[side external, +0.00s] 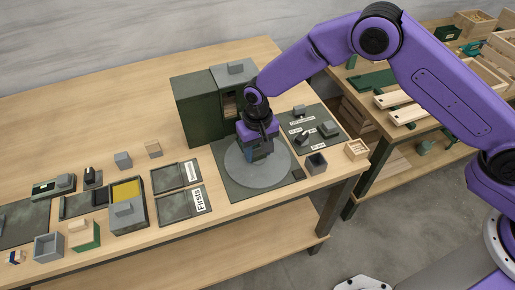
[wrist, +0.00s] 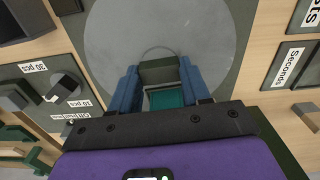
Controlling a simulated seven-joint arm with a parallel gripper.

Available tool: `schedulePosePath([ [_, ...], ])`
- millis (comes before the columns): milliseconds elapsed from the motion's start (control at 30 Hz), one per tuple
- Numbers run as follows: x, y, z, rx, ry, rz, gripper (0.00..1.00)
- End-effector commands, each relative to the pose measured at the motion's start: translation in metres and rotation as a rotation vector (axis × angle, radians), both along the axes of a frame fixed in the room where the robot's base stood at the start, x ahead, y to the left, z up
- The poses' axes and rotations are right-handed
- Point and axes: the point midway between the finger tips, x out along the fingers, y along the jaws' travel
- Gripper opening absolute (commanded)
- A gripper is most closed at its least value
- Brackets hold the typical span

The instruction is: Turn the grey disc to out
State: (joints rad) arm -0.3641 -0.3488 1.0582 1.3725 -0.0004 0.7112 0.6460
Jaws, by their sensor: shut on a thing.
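The grey disc (side external: 240,174) lies flat on a dark plate (side external: 230,189) in front of the dark green cabinet (side external: 194,108). The disc also fills the upper middle of the wrist view (wrist: 165,20). My gripper (side external: 258,156) points down over the disc. In the wrist view its blue fingers (wrist: 161,84) are shut on a dark green block (wrist: 158,70) at the disc's near part. A teal patch (wrist: 165,98) shows just below the block, between the fingers. In the side view the fingers and my wrist mostly hide the block.
A labelled panel with a dark knob (side external: 327,129) lies right of the disc. Trays labelled Seconds (side external: 170,178) and Firsts (side external: 175,207) lie to the left. Small boxes crowd the far left.

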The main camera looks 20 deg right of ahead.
Motion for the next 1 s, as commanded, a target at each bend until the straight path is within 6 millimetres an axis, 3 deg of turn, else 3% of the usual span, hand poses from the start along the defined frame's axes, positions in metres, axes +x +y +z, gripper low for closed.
schedulePosePath([
  [367,0.0001,0.0005,0.0006,0.001,0.000,0.072,0.00],
  [1000,0.0002,0.0006,0.0010,0.001,-0.001,0.382,0.00],
])
